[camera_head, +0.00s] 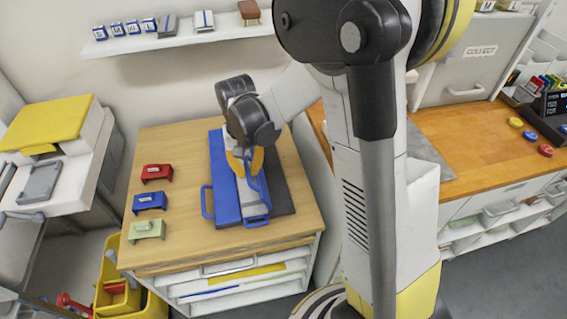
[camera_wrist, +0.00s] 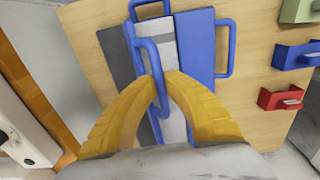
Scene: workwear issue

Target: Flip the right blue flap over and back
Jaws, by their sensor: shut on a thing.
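The folding board lies on the wooden table. Its left blue flap (camera_head: 222,180) lies flat, with a handle on its outer edge; it shows on the right in the wrist view (camera_wrist: 194,45). A pale middle panel (camera_head: 254,212) and a dark grey base (camera_head: 282,190) lie beside it. My gripper (camera_head: 246,165) is over the middle of the board. In the wrist view, its yellow fingers (camera_wrist: 152,72) are shut around a blue looped handle (camera_wrist: 147,50), which appears to be the right flap's. My gripper and wrist hide much of that flap, so its angle is unclear.
A red bracket (camera_head: 157,173), a blue bracket (camera_head: 150,202) and a green bracket (camera_head: 147,230) stand left of the board. A wall shelf (camera_head: 180,40) with small items is behind. A yellow bin (camera_head: 112,270) is at lower left.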

